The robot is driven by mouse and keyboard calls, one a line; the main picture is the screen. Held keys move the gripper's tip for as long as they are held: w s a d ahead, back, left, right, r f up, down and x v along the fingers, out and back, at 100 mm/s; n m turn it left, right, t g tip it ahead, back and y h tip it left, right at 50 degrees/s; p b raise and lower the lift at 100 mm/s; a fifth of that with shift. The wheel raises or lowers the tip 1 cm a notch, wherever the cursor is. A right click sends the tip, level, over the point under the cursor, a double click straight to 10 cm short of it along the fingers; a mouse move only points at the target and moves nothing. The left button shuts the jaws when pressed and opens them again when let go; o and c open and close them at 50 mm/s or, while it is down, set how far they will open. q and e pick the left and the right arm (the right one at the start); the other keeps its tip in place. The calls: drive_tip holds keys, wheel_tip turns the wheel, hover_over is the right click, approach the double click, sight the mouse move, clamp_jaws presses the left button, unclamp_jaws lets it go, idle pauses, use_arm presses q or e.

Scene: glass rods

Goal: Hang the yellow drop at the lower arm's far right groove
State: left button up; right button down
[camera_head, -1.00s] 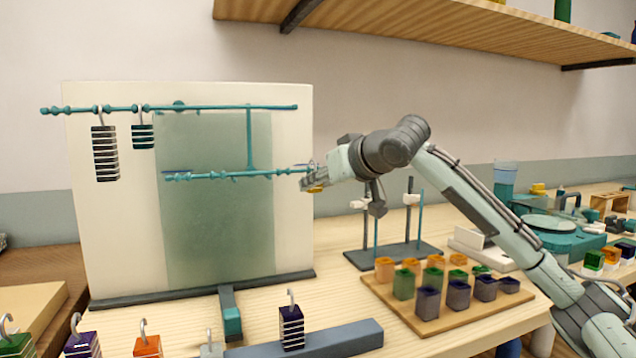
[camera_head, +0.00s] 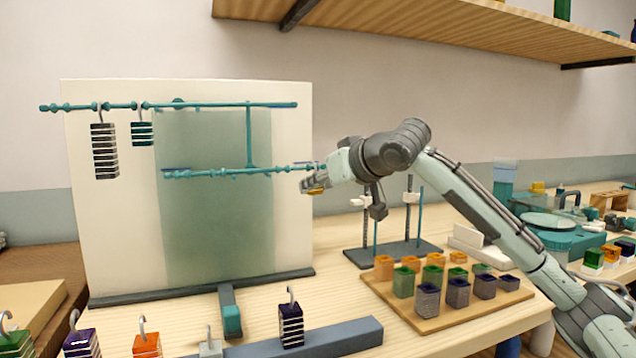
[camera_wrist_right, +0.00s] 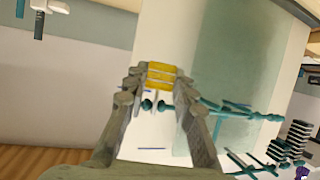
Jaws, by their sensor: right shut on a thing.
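The yellow drop (camera_wrist_right: 162,75) is a small ribbed block between the fingertips of my right gripper (camera_wrist_right: 160,82). In the head view the yellow drop (camera_head: 317,190) shows just below the right end of the teal lower arm (camera_head: 225,172). My right gripper (camera_head: 310,185) is shut on it there, close to that end. The wrist view shows the knobbed end of the lower arm (camera_wrist_right: 240,112) between and beyond my fingers. I cannot tell whether the drop's hook touches the groove. My left gripper is out of view.
The teal upper arm (camera_head: 215,105) carries a tall dark drop (camera_head: 104,152) and a short teal drop (camera_head: 141,133) at its left. The pale board (camera_head: 290,215) stands behind. Several hooked drops line the front. A stand (camera_head: 395,252) and cup tray (camera_head: 450,318) are at right.

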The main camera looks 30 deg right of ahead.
drive_tip(key=shift+f, duration=0.1)
drive_tip(key=c, duration=1.2)
unclamp_jaws()
drive_tip(key=v, duration=1.2)
